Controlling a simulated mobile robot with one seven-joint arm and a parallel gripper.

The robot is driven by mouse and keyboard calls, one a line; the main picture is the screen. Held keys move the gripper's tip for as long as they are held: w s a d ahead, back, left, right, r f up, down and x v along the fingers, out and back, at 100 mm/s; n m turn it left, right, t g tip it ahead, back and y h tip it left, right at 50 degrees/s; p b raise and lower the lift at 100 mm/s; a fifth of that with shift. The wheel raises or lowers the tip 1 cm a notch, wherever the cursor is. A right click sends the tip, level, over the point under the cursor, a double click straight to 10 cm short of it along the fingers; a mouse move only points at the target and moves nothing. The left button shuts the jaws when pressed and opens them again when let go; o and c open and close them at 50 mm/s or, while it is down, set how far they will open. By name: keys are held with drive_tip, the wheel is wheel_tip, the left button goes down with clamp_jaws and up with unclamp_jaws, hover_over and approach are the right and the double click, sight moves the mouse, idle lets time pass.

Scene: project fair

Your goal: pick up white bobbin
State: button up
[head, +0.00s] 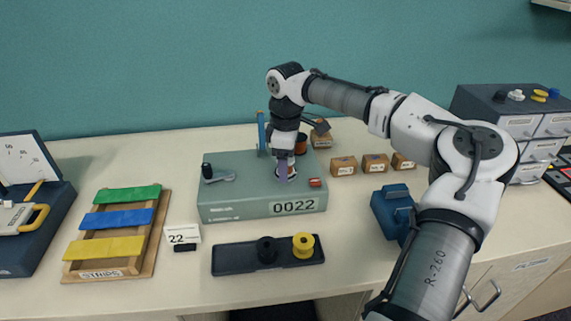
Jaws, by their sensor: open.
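My gripper (284,176) points down over the top of the grey-green box (237,165) labelled 0022. It is open, and its fingers look purple and small. I cannot clearly make out a white bobbin; the arm and fingers hide part of the box top. A black bobbin (267,249) and a yellow bobbin (303,245) stand on a black tray (231,262) in front of the box, apart from my gripper. A small white piece (516,95) lies on the grey drawer cabinet at the right; its shape is too small to tell.
The box top also bears a black knob (207,171) and a small red part (315,182). The drawer cabinet (483,108) stands far right.

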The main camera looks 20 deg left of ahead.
drive_tip(key=shift+c, duration=0.3)
drive_tip(key=c, duration=1)
